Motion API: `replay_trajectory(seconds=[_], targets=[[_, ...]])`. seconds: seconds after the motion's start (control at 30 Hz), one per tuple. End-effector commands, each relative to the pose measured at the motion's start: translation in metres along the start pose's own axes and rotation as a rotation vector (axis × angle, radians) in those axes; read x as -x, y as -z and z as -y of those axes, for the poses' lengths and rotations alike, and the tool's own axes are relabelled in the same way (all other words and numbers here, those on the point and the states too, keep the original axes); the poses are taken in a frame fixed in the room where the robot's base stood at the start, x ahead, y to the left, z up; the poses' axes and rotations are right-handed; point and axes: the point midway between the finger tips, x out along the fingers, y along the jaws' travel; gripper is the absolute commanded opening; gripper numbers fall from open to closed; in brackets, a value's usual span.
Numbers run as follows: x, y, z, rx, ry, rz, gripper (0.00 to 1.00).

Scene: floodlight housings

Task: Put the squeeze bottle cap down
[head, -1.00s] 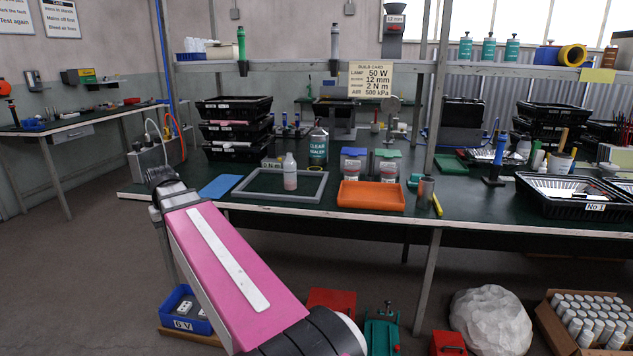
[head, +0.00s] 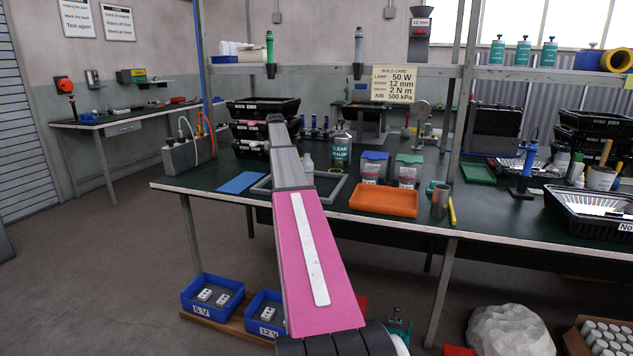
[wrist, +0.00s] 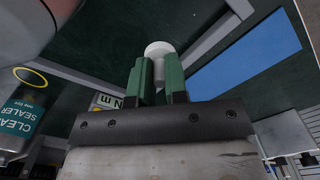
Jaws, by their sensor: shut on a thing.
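The squeeze bottle cap (wrist: 159,49) is a small white round piece in the wrist view. My gripper (wrist: 156,77) has green fingers and is shut on it, holding it over the dark green bench top. In the head view my own arm hides the gripper and cap. The white squeeze bottle (head: 308,164) stands on the bench just right of my arm, partly hidden. A large pale, pinkish rounded shape at the wrist view's upper left is probably this bottle, close by.
A grey frame (head: 333,196) lies on the bench around this spot, with a blue mat (head: 241,182) to its left. A clear sealer bottle (head: 341,152) stands behind, also close in the wrist view (wrist: 20,112). An orange tray (head: 384,201) is to the right; black stacked trays (head: 252,108) are behind.

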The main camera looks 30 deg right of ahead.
Motion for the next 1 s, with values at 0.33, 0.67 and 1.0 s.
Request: replay_trajectory(seconds=[0.33, 0.67, 1.0], targets=[[0.017, 0.048, -0.092, -0.014, 0.0, 0.0, 0.0], [-0.012, 0.035, -0.142, -0.015, 0.0, 0.001, 0.0], [-0.046, 0.021, -0.198, -0.015, 0.0, 0.0, 0.0]])
